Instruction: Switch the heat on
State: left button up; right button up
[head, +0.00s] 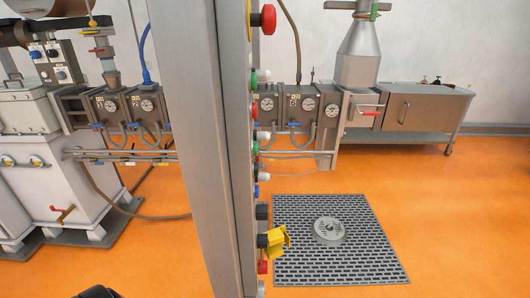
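A tall grey control panel (200,150) stands close in front of me, seen almost edge-on. Its controls stick out on the right side: a red mushroom button (268,19) at the top, green, white, red and blue buttons below it, a black knob (262,211), and a yellow-handled switch (276,241) with a red part (262,267) under it. Labels are not readable at this angle, so I cannot tell which control is the heat switch or how it is set. Neither gripper is in view; only a dark rounded piece shows at the bottom left edge.
Machinery with gauges (145,106) and white tanks (48,165) stands at the left behind the panel. A steel hopper (358,52) and a steel cabinet (422,106) stand at the back right. A floor grate (375,262) lies right of the panel. The orange floor at right is clear.

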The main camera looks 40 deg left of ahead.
aim_at(262, 210)
jog(key=i+u, duration=0.2)
jog(key=u, duration=0.2)
jog(key=i+l+u, duration=0.1)
jog(key=u, duration=0.3)
jog(key=i+l+u, duration=0.15)
jog(key=u, duration=0.3)
jog(key=i+l+u, duration=0.2)
jog(key=u, duration=0.2)
jog(key=k, duration=0.35)
